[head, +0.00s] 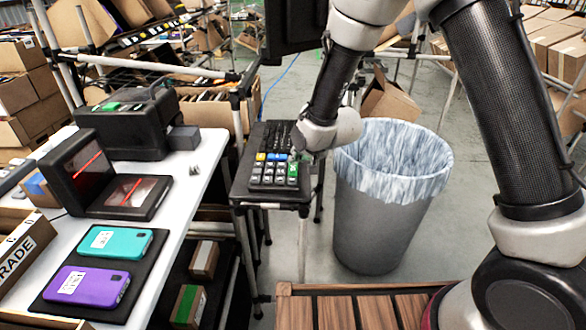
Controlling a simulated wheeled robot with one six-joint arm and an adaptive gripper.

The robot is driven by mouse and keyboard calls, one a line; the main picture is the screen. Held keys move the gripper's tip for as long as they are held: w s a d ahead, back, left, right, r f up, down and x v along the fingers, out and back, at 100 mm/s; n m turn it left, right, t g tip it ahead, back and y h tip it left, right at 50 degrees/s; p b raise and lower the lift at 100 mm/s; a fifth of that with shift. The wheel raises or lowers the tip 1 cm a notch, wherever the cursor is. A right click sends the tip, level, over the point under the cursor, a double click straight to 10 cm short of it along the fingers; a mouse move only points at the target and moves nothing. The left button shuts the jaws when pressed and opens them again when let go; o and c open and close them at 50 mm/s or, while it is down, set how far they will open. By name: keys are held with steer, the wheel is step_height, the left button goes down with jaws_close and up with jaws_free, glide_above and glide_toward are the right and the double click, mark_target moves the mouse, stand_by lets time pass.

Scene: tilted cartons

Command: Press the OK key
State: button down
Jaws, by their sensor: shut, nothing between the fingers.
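A dark keypad (272,184) sits on a small stand beside the white table. It has rows of pale keys, with blue and yellow keys along the top. A tall green key (293,170) is at its right side; its label is too small to read, but it is the likely OK key. My gripper (295,152) comes in from the right, over the back right part of the keypad, close to the green key. It is shut and holds nothing. Its dark fingers blend with the dark keypad, so I cannot tell whether they touch it.
A grey bin (375,230) with a plastic liner stands right of the keypad. The white table (200,175) at left holds a black scanner (105,185), a teal phone (115,241) and a purple phone (87,286). A dark monitor (290,25) stands behind the keypad.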

mark_target(296, 167)
steer(key=shift+f, duration=0.15)
stand_by(0.4)
steer(key=shift+f, duration=0.3)
steer(key=shift+f, duration=0.4)
stand_by(0.6)
steer(key=shift+r, duration=0.85)
steer(key=shift+r, duration=0.1)
steer(key=shift+r, duration=2.4)
